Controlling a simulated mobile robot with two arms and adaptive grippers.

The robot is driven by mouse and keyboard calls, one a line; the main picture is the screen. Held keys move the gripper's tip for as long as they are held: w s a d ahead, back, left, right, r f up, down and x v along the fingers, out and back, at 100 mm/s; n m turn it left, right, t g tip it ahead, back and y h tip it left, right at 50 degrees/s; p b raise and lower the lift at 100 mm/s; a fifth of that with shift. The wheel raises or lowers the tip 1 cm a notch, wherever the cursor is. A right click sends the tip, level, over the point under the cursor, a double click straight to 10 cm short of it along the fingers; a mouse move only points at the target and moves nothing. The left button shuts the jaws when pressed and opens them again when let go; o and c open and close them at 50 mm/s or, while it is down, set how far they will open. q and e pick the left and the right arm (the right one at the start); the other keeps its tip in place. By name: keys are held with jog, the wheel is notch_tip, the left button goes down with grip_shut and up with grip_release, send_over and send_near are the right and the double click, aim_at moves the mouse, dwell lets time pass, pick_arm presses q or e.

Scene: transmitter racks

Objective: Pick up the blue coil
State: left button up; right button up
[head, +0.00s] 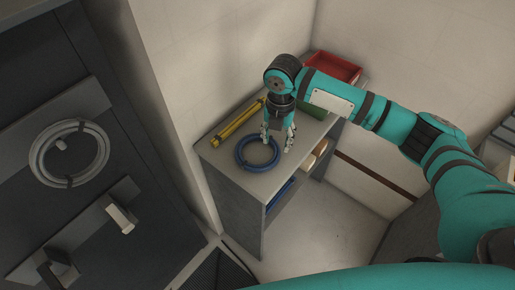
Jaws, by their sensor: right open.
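The blue coil (243,163) lies flat on the top of a grey shelf unit (222,162), near its front left end. My right gripper (276,148) points down over the coil's right part, with its two fingers apart. The fingers overlap the coil's far right rim in the view. I cannot tell whether they touch it. The gripper holds nothing that I can see. My left gripper is not in view.
Yellow rods (238,122) lie behind the coil along the wall. A red bin (333,67) and a green item (312,110) stand farther back. Small boxes and another blue coil (280,194) sit on the lower shelf. A grey coil (96,134) hangs on the dark cabinet (140,245) at left.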

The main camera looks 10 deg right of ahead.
aim_at(275, 154)
notch_tip(275, 154, down, 2)
notch_tip(275, 154, down, 5)
jog(key=shift+w+r+p, duration=0.1)
jog(key=shift+p, duration=1)
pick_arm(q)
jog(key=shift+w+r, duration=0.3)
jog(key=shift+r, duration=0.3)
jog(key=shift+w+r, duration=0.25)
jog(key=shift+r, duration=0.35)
pick_arm(e)
jog(key=shift+c, duration=0.4)
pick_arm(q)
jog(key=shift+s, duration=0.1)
pick_arm(e)
grip_shut()
